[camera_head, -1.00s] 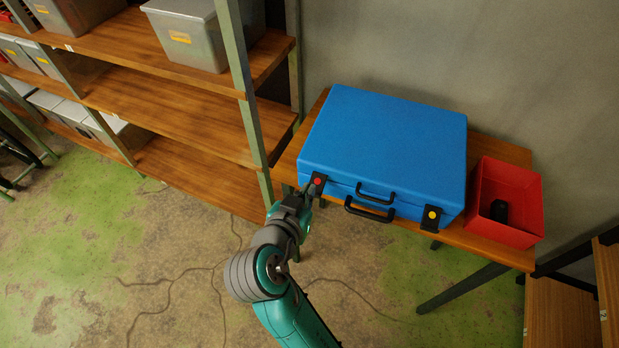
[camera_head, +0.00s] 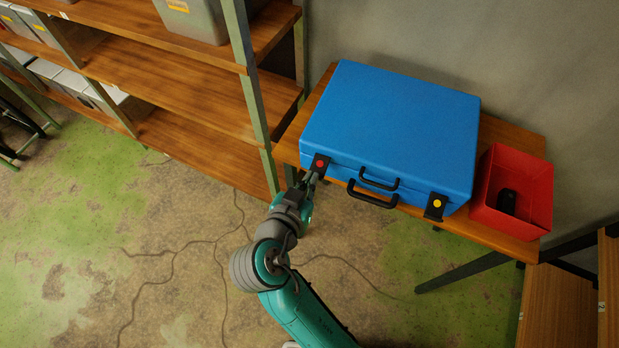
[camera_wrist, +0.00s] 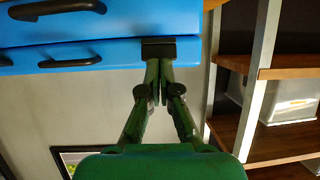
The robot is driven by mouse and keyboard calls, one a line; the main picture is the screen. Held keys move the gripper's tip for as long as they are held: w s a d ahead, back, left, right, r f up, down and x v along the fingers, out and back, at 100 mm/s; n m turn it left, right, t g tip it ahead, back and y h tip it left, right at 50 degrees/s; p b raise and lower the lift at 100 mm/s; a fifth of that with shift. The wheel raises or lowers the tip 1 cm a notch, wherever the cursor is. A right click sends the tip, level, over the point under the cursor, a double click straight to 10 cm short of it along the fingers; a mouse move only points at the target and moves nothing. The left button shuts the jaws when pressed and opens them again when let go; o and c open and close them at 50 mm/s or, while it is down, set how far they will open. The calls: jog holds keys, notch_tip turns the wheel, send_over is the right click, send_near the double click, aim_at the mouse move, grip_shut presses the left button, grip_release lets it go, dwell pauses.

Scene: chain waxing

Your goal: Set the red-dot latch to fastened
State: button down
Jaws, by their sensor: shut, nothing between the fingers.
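The blue case (camera_head: 395,125) lies closed on a wooden table. The red-dot latch (camera_head: 320,165) is a black plate with a red dot at the left of its front face, lying over the seam between lid and base. In the wrist view its dark edge (camera_wrist: 158,48) shows above my fingertips; the red dot is not visible there. My gripper (camera_head: 311,181) is shut and empty, its tips at the latch's lower end; it also shows in the wrist view (camera_wrist: 158,66). I cannot tell if they touch. Whether the latch is fully pressed flat is unclear.
A yellow-dot latch (camera_head: 436,206) sits at the right of the case front, with black handles (camera_head: 373,193) between the latches. A red bin (camera_head: 520,195) with a black object stands right of the case. A wooden shelf rack (camera_head: 190,95) stands close on the left.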

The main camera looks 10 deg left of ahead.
jog(key=shift+s+f+t+h, duration=0.15)
jog(key=shift+f+t+h, duration=0.15)
jog(key=shift+f+t, duration=0.6)
jog(key=shift+w+f+t+h, duration=0.15)
jog(key=shift+f+t+h, duration=0.15)
jog(key=shift+f+t, duration=0.6)
jog(key=shift+w+f+t+h, duration=0.1)
jog(key=shift+f+t+h, duration=0.3)
jog(key=shift+t, duration=0.8)
jog(key=shift+f, duration=0.15)
jog(key=shift+w+d+f+t+h, duration=0.1)
jog(key=shift+w+f+t+h, duration=0.15)
jog(key=shift+f+t, duration=0.5)
jog(key=shift+w+d+f+t+h, duration=0.15)
jog(key=shift+w+f+t, duration=0.2)
jog(key=shift+t, duration=0.7)
jog(key=shift+w+d+f, duration=0.1)
jog(key=shift+w+f, duration=0.4)
jog(key=shift+f, duration=0.1)
jog(key=shift+s, duration=0.15)
